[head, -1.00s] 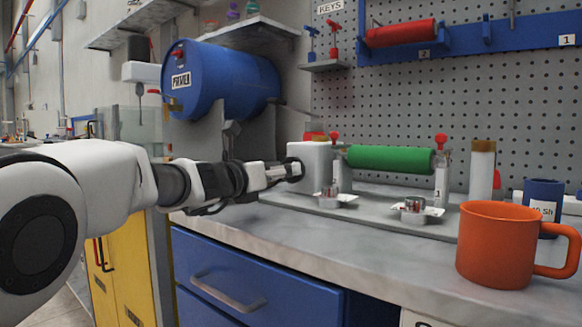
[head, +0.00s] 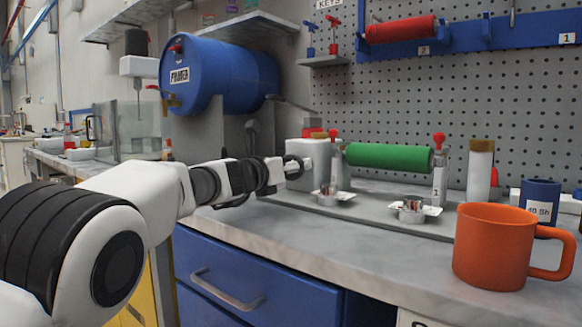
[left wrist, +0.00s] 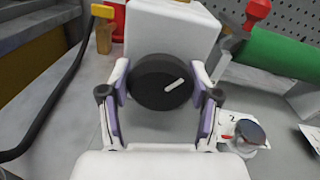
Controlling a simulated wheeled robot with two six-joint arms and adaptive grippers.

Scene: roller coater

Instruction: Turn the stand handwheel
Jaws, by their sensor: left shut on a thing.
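The stand handwheel, a dark round knob with a white mark, shows in the left wrist view (left wrist: 160,82) on the front of a pale grey box. In the head view that box (head: 310,152) stands at the left end of the roller stand. My left gripper (left wrist: 162,88) is shut on the handwheel, with one finger on each side of it. In the head view my left gripper (head: 290,168) reaches the box from the left and hides most of the wheel. A green roller (head: 390,157) lies across the stand. My right gripper is out of view.
An orange mug (head: 495,245) stands at the front right of the bench. Small metal cups (head: 411,210) sit before the roller. A blue primer drum (head: 215,80) is behind my left arm. A dark hose (left wrist: 62,85) runs left of the gripper.

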